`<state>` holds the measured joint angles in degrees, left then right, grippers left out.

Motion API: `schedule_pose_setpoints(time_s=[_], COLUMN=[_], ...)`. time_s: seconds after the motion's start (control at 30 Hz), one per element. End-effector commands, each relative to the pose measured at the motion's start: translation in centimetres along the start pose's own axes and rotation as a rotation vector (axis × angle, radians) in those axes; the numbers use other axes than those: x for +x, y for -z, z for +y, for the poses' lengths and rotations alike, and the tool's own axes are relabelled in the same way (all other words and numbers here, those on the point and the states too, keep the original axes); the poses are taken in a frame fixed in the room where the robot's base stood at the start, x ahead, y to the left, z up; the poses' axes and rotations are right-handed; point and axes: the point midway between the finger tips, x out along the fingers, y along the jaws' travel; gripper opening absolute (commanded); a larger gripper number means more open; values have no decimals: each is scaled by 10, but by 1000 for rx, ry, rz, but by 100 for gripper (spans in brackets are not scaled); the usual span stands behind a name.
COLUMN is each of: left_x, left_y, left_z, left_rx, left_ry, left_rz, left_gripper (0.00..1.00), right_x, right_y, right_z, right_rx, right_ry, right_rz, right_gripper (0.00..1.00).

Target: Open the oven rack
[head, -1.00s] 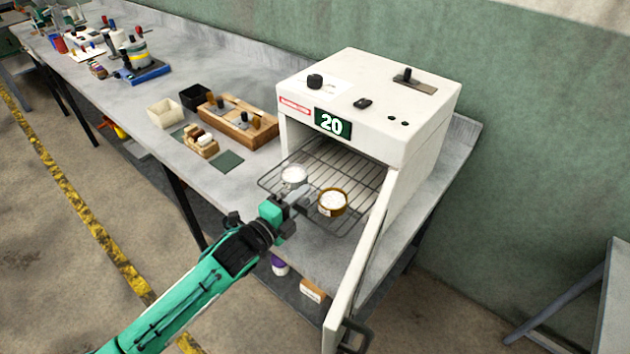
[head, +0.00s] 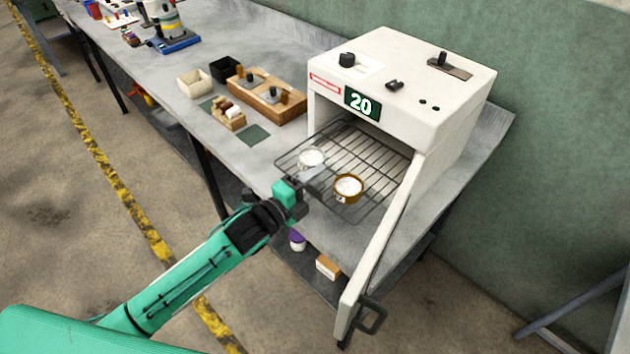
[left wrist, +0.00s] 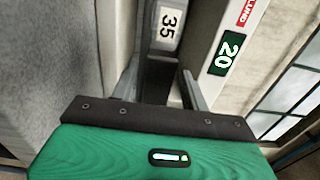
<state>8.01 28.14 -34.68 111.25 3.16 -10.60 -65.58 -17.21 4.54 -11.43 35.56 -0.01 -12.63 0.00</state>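The oven (head: 440,110) is a white box with a green "20" sign, and its door (head: 375,262) is swung open. The wire oven rack (head: 378,160) sticks out of its front opening over the bench. A white cup (head: 311,159) and a brown-rimmed cup of white grain (head: 347,187) stand on it. My left gripper (head: 312,180) is at the rack's front edge, beside the cups. In the left wrist view its fingers (left wrist: 160,92) are on both sides of a dark piece with a "35" label, apparently part of the rack's front; exact contact is hidden. My right gripper is not in view.
The open door and its black handle (head: 368,318) stand right of the rack. Wooden blocks (head: 265,98), a cream tray (head: 194,83) and a black tray (head: 225,68) sit on the bench to the left. A purple-labelled jar (head: 297,240) and a small box (head: 328,266) are below.

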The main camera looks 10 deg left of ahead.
Motion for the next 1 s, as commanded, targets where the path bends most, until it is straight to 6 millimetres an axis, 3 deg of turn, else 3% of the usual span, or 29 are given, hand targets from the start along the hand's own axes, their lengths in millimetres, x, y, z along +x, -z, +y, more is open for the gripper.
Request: schedule_pose_setpoints(time_s=[0.27,0.7,1.0], left_x=[-8,-89,-128], left_y=[0,0,0], left_z=[5,5,3], left_rx=[0,1,-1], left_ry=[-7,-6,-4], left_rz=[-1,1,-1], left_gripper=[45,45,45], right_x=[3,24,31], right_y=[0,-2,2], right_z=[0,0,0], right_rx=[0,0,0], right_ry=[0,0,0], right_rz=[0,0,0], right_gripper=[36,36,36])
